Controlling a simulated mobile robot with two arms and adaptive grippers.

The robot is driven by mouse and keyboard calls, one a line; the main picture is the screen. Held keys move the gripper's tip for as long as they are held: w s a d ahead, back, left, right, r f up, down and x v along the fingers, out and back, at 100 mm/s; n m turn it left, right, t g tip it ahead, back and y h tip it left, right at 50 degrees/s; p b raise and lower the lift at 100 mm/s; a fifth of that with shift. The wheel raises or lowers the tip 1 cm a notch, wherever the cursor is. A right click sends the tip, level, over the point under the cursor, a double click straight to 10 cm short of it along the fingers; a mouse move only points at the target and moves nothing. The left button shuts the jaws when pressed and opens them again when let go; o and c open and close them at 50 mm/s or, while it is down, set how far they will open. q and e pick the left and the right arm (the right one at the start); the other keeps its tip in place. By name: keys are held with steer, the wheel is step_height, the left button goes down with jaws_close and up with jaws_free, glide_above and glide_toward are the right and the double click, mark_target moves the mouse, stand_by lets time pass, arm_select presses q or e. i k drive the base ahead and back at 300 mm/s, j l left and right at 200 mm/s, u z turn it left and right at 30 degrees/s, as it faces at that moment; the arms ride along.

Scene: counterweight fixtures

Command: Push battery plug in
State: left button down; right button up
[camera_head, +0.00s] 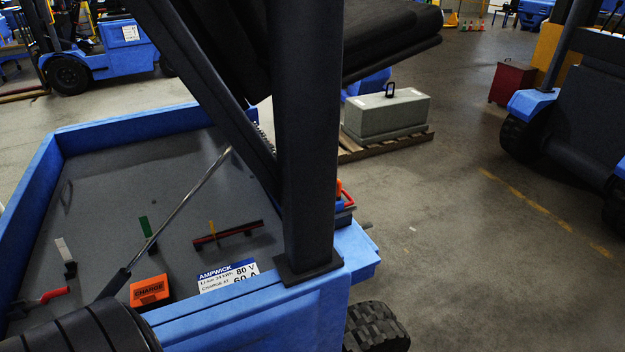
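An open battery compartment (98,128) with a blue rim and dark grey floor fills the left of the head view. A black part with a red handle (50,296) lies at its left edge; I cannot tell whether it is the battery plug. An orange block marked CHARGE (149,291) sits near the front rim. A black and red bar (228,234) is on the grey surface. An orange and red part (347,197) shows at the right rim, partly hidden by a black post. I cannot tell whether any plug is seated. Neither gripper is in view.
The black post (309,130) and a raised dark seat or cover (390,40) block the middle view. A silver rod (180,208) slants across the compartment. A grey weight (386,113) rests on a pallet. Another vehicle stands right; open floor (480,240) lies between.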

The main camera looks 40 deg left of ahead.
mark_target(341, 204)
steer(key=i+l+u, duration=0.2)
steer(key=u, duration=0.15)
steer(key=i+l+u, duration=0.5)
steer(key=u, duration=0.25)
steer(key=i+l+u, duration=0.15)
steer(key=l+u, duration=0.2)
steer(key=l, duration=0.15)
steer(key=i+l+u, duration=0.1)
steer(key=l+u, duration=0.85)
steer(key=l, duration=0.3)
steer(key=l+u, duration=0.25)
steer(key=l, duration=0.3)
steer(key=k, duration=0.05)
